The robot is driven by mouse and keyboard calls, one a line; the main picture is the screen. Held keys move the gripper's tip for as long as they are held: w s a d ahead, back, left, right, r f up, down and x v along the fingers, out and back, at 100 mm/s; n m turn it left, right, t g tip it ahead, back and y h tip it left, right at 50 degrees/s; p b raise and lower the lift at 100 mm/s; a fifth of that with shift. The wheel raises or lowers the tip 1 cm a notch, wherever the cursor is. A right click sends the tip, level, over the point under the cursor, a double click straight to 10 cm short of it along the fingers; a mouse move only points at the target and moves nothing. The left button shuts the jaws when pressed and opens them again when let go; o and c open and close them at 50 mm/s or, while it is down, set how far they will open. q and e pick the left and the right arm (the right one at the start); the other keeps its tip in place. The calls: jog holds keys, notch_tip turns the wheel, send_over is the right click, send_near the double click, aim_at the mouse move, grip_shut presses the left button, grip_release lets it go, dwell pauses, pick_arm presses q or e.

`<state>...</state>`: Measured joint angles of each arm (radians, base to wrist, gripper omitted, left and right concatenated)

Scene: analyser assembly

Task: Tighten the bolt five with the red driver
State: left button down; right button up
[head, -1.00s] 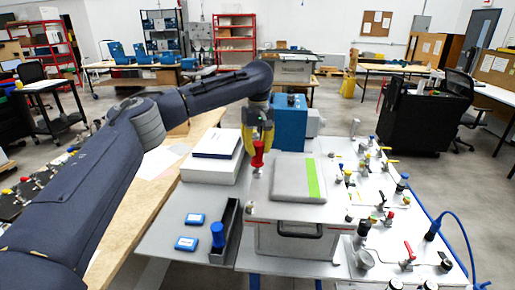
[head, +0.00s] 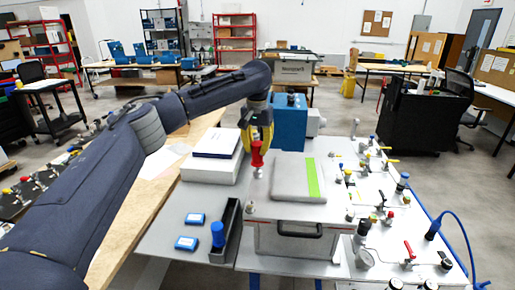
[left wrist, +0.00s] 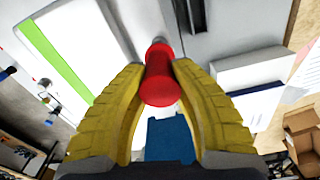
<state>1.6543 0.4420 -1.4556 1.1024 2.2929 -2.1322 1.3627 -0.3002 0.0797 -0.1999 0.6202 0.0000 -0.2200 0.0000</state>
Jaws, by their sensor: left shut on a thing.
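My left gripper (head: 258,142) has yellow fingers and is shut on the red driver (head: 257,155). The driver stands upright over the back left corner of the grey analyser case (head: 262,205). In the left wrist view the red handle (left wrist: 160,80) sits between the two yellow fingers, and its shaft points away from the camera. The driver's tip and any bolt under it are too small or hidden to tell. A small bolt-like knob (head: 250,206) shows at the case's front left corner. I cannot tell which bolt is number five. My right gripper is not in view.
A grey pad with a green stripe (head: 298,180) lies on the case top. White boxes (head: 211,168) and a blue box (head: 290,122) stand close by. A valve panel (head: 385,215) fills the right.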

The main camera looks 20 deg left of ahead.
pick_arm(q)
jog(key=m, duration=0.4)
jog(key=shift+m, duration=0.3)
jog(key=m, duration=0.4)
jog(key=c, duration=1.6)
grip_release()
jog(key=shift+m, duration=0.7)
jog(key=shift+o, duration=1.4)
jog(key=shift+a, duration=0.1)
jog(key=shift+d, duration=0.2)
jog(key=shift+c, duration=0.6)
grip_shut()
